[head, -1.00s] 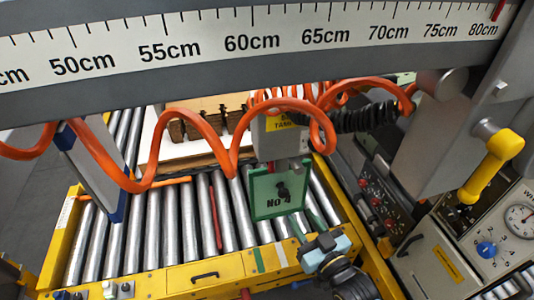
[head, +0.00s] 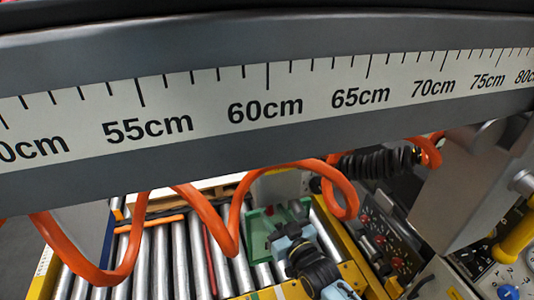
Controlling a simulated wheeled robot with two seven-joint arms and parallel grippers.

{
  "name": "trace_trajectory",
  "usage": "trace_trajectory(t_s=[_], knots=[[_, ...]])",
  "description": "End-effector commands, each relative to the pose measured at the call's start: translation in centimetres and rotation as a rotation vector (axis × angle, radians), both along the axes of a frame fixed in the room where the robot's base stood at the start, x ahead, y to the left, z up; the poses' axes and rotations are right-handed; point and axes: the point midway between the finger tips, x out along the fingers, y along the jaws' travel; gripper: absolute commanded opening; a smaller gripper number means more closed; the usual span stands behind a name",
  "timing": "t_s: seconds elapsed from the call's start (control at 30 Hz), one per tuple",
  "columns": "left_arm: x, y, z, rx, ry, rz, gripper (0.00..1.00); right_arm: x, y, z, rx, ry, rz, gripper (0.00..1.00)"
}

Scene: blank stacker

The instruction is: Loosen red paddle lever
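No red paddle lever can be made out with certainty. A thin red bar (head: 212,262) lies among the metal rollers, too little shown to tell what it is. My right gripper (head: 280,228), with light blue parts on a dark wrist, is in front of a green plate (head: 256,228) over the rollers. Its fingertips are small and partly lost against the plate, so I cannot tell whether it is open or shut, or whether it touches the plate. My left gripper is not in view.
A grey beam with a centimetre scale (head: 310,98) crosses the upper view. An orange coiled hose (head: 232,235) hangs below it, before the rollers (head: 160,262). At right are a dark panel with red buttons (head: 385,240) and a yellow handle (head: 515,242).

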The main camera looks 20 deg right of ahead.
Motion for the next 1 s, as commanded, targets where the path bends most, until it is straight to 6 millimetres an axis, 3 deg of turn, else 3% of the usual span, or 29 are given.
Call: trace_trajectory(t_s=[0.2,0.57,0.83,1.0], knots=[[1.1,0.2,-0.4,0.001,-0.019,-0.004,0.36,2.4,0.6,-0.1,0.001,-0.001,0.001,0.36],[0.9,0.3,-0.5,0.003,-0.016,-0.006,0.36,2.8,0.7,-0.1,0.001,0.0,0.0,0.36],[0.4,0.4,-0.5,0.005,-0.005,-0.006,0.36,2.7,0.7,-0.1,0.0,0.0,0.001,0.01],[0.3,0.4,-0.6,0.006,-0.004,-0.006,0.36,2.7,0.9,-0.1,0.0,-0.001,0.003,0.0]])
